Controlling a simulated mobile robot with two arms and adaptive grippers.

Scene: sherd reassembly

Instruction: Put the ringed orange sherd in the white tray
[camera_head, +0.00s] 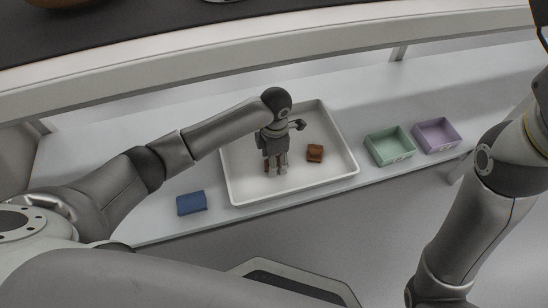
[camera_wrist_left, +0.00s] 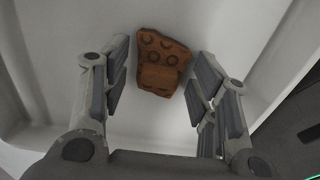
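The white tray (camera_head: 345,172) lies on the pale shelf surface. My left gripper (camera_head: 275,172) points down over the left half of the tray. In the left wrist view the fingers (camera_wrist_left: 158,75) are open, with an orange-brown sherd (camera_wrist_left: 160,62) bearing ring marks between them and visible gaps on both sides. In the head view a brown piece (camera_head: 266,165) shows partly behind the gripper. Another orange-brown piece (camera_head: 315,153) lies inside the tray, right of the gripper, its marks too small to read. My right gripper is not in view; only my right arm shows.
A blue piece (camera_head: 192,203) lies left of the tray, near the front edge. A green box (camera_head: 389,147) and a purple box (camera_head: 437,136) stand to the right of the tray. A raised beam (camera_head: 200,70) runs along the back.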

